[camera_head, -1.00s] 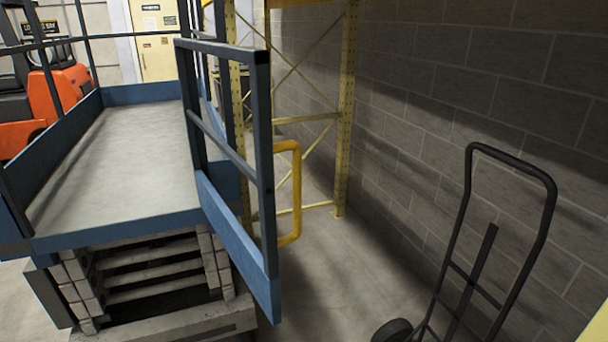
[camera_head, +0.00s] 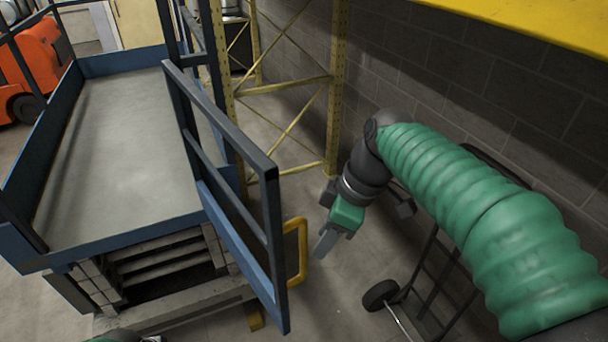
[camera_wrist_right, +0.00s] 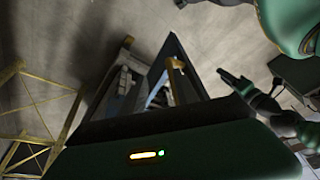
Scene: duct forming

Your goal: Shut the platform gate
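The platform gate (camera_head: 243,200) is a dark blue-grey rail frame with a blue lower panel. It stands swung outward from the right front corner of the blue-edged platform (camera_head: 120,160), leaving the front end open. A yellow handle (camera_head: 303,252) sticks out from the gate's right side. My right gripper (camera_head: 322,245) points down just right of the handle, apart from it in the picture. Its fingers overlap there, so their opening is unclear. My left gripper (camera_wrist_right: 228,76) shows small and dark in the right wrist view; its opening is also unclear.
A yellow rack (camera_head: 333,110) stands behind the gate, against the grey block wall. A black hand truck (camera_head: 385,293) stands below my right arm, partly hidden. A yellow beam (camera_head: 540,22) crosses the upper right. An orange forklift (camera_head: 38,72) is at the far left.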

